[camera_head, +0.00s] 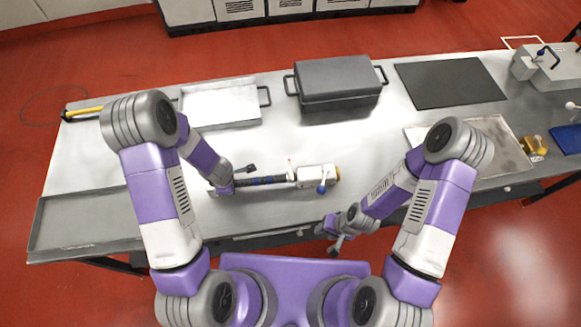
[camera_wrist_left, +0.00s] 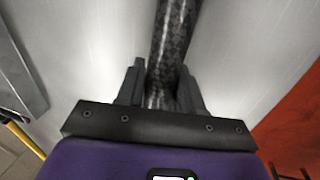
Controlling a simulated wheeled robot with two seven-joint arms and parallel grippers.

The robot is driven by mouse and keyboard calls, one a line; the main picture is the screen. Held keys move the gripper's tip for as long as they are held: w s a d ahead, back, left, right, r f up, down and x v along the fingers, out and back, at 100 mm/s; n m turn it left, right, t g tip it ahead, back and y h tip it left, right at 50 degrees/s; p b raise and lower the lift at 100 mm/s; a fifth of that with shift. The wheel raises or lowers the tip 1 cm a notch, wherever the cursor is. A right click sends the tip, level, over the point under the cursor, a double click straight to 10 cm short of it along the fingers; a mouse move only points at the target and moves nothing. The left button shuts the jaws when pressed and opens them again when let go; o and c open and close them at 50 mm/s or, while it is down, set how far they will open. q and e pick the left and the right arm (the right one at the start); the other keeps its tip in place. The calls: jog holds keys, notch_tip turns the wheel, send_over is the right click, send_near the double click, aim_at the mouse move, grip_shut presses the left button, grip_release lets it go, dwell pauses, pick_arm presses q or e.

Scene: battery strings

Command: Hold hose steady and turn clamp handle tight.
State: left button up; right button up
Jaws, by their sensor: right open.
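The dark hose (camera_head: 268,181) lies across the bench in the head view, with blue marks along it. Its right end meets a white clamp block (camera_head: 316,174) with a blue-tipped handle (camera_head: 322,188) and a yellow end. My left gripper (camera_head: 232,182) is at the hose's left part. In the left wrist view the woven black hose (camera_wrist_left: 172,45) runs between the two fingers of my left gripper (camera_wrist_left: 162,88), which close on its sides. My right gripper (camera_head: 336,238) is open and empty near the bench's front edge, below and apart from the clamp handle.
A grey lidded case (camera_head: 338,80) and a pale tray (camera_head: 220,103) stand at the back. A black mat (camera_head: 450,80) lies back right. A flat panel (camera_head: 500,145) and a yellow fitting (camera_head: 534,147) are at the right. The bench between clamp and case is clear.

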pick_arm(q)
grip_shut()
